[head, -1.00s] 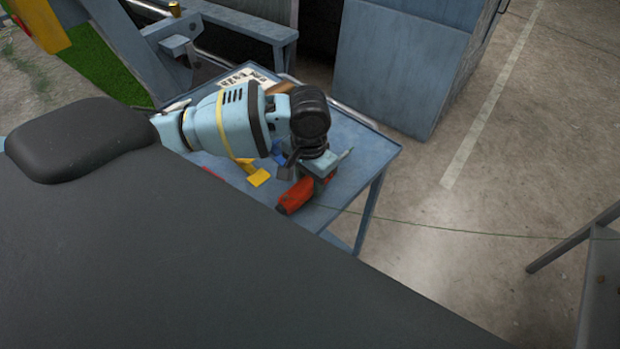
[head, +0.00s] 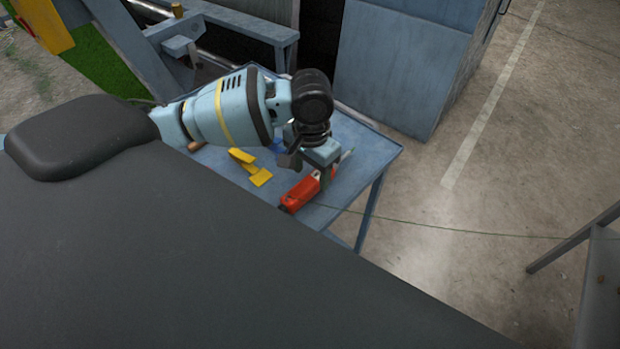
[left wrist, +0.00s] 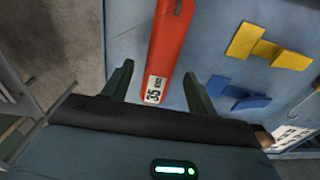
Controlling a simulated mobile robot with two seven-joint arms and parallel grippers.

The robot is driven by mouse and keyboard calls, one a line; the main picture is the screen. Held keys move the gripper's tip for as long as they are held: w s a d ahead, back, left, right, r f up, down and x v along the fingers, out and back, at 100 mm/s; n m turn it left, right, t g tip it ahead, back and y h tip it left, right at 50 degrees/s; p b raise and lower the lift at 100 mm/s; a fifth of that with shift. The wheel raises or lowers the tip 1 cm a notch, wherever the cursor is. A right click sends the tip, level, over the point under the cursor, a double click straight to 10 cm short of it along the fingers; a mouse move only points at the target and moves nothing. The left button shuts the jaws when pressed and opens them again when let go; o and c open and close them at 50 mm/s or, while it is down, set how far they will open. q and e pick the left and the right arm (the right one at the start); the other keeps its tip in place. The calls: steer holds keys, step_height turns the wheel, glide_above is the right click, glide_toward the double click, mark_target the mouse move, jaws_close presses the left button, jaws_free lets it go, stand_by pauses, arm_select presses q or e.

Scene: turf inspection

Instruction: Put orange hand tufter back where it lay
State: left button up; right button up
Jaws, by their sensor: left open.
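The orange hand tufter (head: 298,194) lies on the blue-grey table near its front edge in the head view. In the left wrist view, the tufter (left wrist: 170,40) is a long orange-red body with a white label marked "35" at its near end. My left gripper (head: 323,178) is over the tufter's far end. In the left wrist view the two green fingers of my left gripper (left wrist: 158,78) stand apart, one on each side of the tufter, with gaps visible. My right gripper is not in view.
The table (head: 368,150) also carries a yellow bracket-like piece (head: 258,176) and a blue piece (left wrist: 240,94) left of the tufter. A white marked card (left wrist: 290,138) lies beyond. A large grey-blue cabinet (head: 400,65) stands behind. Open concrete floor (head: 500,190) lies to the right.

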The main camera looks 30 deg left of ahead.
mark_target(311, 180)
arm_select(q)
step_height(311, 180, up, 9)
stand_by(0.3)
steer(key=shift+f, duration=0.1)
stand_by(1.6)
